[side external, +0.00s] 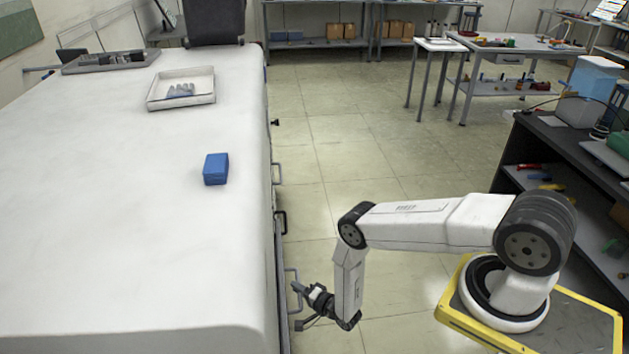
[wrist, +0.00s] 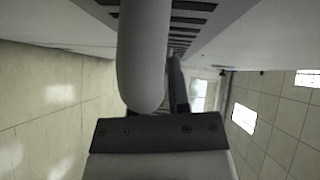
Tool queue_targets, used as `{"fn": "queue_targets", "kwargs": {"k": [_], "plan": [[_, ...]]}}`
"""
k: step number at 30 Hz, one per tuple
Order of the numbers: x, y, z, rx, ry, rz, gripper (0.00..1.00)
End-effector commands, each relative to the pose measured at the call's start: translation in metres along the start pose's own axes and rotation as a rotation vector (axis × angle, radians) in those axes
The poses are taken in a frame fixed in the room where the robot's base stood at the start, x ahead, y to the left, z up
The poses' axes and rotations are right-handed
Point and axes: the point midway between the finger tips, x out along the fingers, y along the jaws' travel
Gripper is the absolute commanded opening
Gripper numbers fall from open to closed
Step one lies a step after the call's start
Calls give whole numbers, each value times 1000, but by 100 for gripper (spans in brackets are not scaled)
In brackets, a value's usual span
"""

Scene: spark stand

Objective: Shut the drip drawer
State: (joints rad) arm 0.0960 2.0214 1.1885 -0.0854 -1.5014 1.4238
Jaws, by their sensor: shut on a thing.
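The white bench (side external: 120,230) fills the left of the side view, and pull handles stand out from its right face. My gripper (side external: 298,288) is at the nearest grey handle (side external: 293,270), low on that face, and is shut on it. In the wrist view a thick, rounded grey bar (wrist: 143,55) runs up from the dark gripper body (wrist: 158,132), and it looks like this handle seen close up. The drawer front behind the handle is hidden or too small to make out, so I cannot tell how far the drip drawer stands out.
A black handle (side external: 281,222) and another grey handle (side external: 277,173) stick out farther along the same face. A blue box (side external: 216,169) and a white tray (side external: 207,98) lie on the bench top. The tiled floor (side external: 345,150) beyond my arm is clear.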

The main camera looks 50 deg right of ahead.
Motion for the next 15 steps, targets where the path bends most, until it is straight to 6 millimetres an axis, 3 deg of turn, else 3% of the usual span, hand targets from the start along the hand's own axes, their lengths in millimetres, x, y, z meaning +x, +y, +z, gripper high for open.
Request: {"fn": "queue_targets", "kwargs": {"k": [5, 10, 11, 12, 14, 15], "plan": [[16, -5, 16, -1, -3, -2, 0], [16, -5, 15, 0, 1, -1, 0], [16, -5, 15, 0, 1, -1, 27], [16, -5, 15, 0, 1, 0, 39], [16, -5, 15, 0, 1, 0, 55], [16, -5, 15, 0, 1, 0, 55]]}}
